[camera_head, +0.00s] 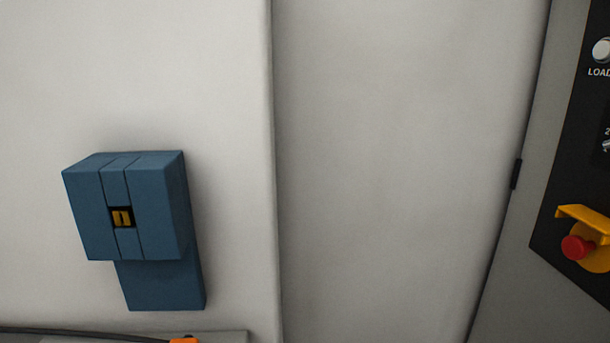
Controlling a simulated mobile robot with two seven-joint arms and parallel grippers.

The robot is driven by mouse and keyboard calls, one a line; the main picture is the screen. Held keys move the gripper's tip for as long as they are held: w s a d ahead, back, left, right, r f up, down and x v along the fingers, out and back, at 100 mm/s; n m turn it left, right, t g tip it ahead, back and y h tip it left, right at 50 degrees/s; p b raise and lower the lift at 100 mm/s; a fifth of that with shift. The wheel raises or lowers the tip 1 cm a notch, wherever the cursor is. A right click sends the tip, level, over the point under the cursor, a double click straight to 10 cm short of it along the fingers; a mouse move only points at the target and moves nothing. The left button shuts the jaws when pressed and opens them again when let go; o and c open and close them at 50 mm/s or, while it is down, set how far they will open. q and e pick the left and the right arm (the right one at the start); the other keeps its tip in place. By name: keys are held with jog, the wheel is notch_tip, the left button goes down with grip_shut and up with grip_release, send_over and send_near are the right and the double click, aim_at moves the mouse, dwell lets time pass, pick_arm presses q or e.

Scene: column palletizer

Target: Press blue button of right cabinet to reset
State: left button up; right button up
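A cabinet's black control panel (565,215) shows at the right edge, cut off by the frame. On it is a white round button (601,50) with a label below that starts "LOAD". Lower down is a red button (577,248) on a yellow base with a yellow guard (583,216) above it. Part of a switch shows at the right edge between them. No blue button is in view. Neither of my grippers is in view.
A blue box-shaped fixture (150,210) with a small yellow insert stands out from the pale wall (390,150) at left. A grey ledge with a small orange part (184,340) is at the bottom left. The wall's middle is bare.

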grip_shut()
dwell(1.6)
